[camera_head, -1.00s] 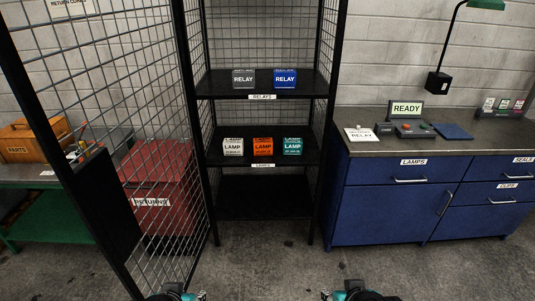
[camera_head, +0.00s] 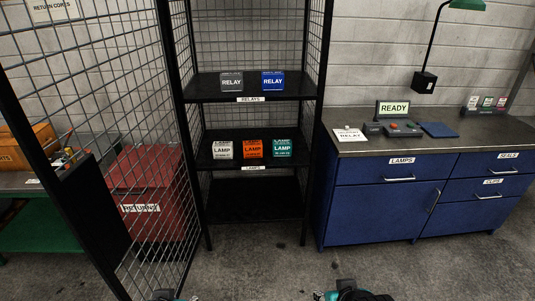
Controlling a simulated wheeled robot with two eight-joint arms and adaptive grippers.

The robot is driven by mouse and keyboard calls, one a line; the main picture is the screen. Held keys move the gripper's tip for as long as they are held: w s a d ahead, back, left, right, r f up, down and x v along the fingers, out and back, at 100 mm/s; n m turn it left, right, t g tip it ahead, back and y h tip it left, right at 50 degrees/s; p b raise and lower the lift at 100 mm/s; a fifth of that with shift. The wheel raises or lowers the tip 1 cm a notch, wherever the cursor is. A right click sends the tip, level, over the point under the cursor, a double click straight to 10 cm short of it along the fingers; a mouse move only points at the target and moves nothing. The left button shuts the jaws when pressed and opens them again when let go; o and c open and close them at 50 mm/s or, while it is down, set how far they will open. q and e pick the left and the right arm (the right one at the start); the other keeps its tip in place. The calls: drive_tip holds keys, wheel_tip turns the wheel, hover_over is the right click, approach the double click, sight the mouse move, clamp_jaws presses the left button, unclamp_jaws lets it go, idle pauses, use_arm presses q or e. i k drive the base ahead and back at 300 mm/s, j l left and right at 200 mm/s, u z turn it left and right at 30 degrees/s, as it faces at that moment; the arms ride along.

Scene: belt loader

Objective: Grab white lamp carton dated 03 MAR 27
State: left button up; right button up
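A white carton marked LAMP (camera_head: 222,150) stands at the left of the shelf labelled LAMPS (camera_head: 251,168). Its date print is too small to read. An orange LAMP carton (camera_head: 253,149) and a teal LAMP carton (camera_head: 282,148) stand to its right. My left gripper (camera_head: 178,296) shows only partly at the bottom edge, below and in front of the rack. My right gripper (camera_head: 328,296) is also at the bottom edge, mostly cut off. Both are far from the cartons, and their fingers are not clear enough to judge.
A grey RELAY carton (camera_head: 231,82) and a blue one (camera_head: 272,81) stand on the upper shelf. An open mesh door (camera_head: 110,130) is left of the rack, before a red RETURNS bin (camera_head: 150,180). A blue cabinet (camera_head: 385,210) stands right. Floor before the rack is clear.

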sight(221, 149)
drive_tip(key=i+z, duration=0.1)
drive_tip(key=i, duration=0.5)
drive_tip(key=i+j+z, duration=0.15)
drive_tip(key=i, duration=0.4)
drive_tip(key=i+z, duration=0.1)
drive_tip(key=i, duration=0.5)
drive_tip(key=i+j+z, duration=0.1)
drive_tip(key=i+j, duration=0.15)
drive_tip(key=i, duration=0.35)
